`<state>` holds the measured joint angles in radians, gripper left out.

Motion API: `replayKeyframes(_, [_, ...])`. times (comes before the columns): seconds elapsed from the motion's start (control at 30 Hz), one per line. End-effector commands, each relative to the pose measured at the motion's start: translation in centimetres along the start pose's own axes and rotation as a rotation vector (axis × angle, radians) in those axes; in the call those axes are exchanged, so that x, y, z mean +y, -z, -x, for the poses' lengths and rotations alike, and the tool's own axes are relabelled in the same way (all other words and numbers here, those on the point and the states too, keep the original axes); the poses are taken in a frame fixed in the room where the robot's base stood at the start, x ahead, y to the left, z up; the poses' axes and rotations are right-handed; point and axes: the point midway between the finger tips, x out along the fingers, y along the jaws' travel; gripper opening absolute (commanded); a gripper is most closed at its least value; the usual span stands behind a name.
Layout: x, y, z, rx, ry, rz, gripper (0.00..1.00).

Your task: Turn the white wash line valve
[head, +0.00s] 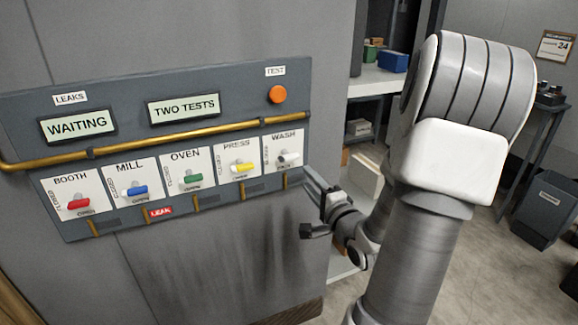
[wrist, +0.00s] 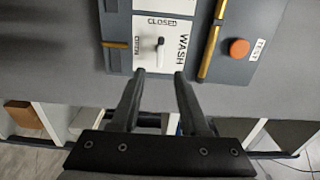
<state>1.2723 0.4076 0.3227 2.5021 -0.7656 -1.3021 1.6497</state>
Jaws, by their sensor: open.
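The white wash valve (head: 288,158) is the rightmost valve on the grey panel, under the WASH label. Its lever lies roughly level on its white plate, along the line of the CLOSED mark at the plate's left; OPEN is marked below. In the wrist view the lever (wrist: 160,46) stands upright in the picture, just beyond the fingertips. My gripper (wrist: 160,75) is open and empty, its two fingers spread in line with the lever and apart from it. In the head view my gripper (head: 313,185) is at the panel's lower right corner.
The red booth (head: 78,204), blue mill (head: 134,190), green oven (head: 192,179) and yellow press (head: 242,168) valves sit left. A brass pipe (head: 150,145) crosses above. Displays read WAITING and TWO TESTS. An orange TEST button (head: 278,94) is above WASH. A red LEAK tag (head: 160,212) shows below.

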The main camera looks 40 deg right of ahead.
Motion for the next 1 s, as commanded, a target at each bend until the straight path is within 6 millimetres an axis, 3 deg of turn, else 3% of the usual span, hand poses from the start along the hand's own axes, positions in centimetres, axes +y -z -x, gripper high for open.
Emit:
replayKeyframes(0.3, [0.0,-0.1,-7.2,-0.003,0.002,-0.002,0.45])
replayKeyframes(0.5, [0.0,-0.1,-10.7,-0.001,0.002,-0.002,0.45])
replayKeyframes(0.7, [-0.1,0.0,-12.3,0.000,0.000,-0.002,0.45])
replayKeyframes(1.0, [-0.1,0.0,-12.6,0.000,0.000,-0.002,0.45])
